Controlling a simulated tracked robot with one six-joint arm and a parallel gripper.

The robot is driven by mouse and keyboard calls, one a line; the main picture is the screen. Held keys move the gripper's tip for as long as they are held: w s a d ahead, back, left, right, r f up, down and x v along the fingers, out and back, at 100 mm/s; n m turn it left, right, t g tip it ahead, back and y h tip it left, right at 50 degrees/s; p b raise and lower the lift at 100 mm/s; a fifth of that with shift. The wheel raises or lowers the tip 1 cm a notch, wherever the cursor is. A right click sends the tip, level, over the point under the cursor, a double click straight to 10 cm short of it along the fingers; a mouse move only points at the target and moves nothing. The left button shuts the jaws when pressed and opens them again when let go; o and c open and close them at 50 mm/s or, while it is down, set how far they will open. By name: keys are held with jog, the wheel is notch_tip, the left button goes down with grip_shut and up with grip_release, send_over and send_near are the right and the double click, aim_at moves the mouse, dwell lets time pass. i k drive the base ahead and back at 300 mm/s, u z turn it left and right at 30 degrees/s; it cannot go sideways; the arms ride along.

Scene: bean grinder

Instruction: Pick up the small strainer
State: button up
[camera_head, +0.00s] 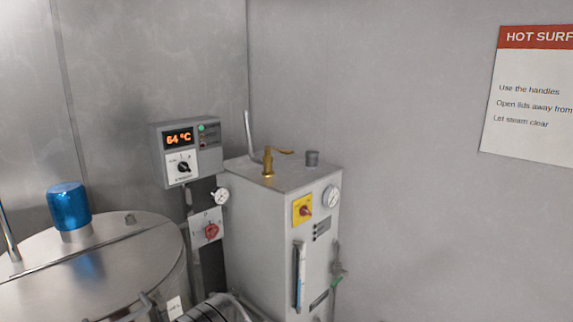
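I see no small strainer in the head view. My gripper is not in view either, so where it is relative to the strainer does not show.
A steel vessel (110,262) with a blue cap (69,206) stands at left. A grey cabinet (265,245) with a brass valve (268,162), gauge (331,197) and sight tube stands mid-frame. A control box (186,150) reads 64 °C. A hot-surface sign (530,125) hangs at right.

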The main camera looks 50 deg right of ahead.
aim_at(312, 156)
jog(key=u, duration=1.6)
jog(key=k, duration=1.2)
jog(key=z, duration=1.8)
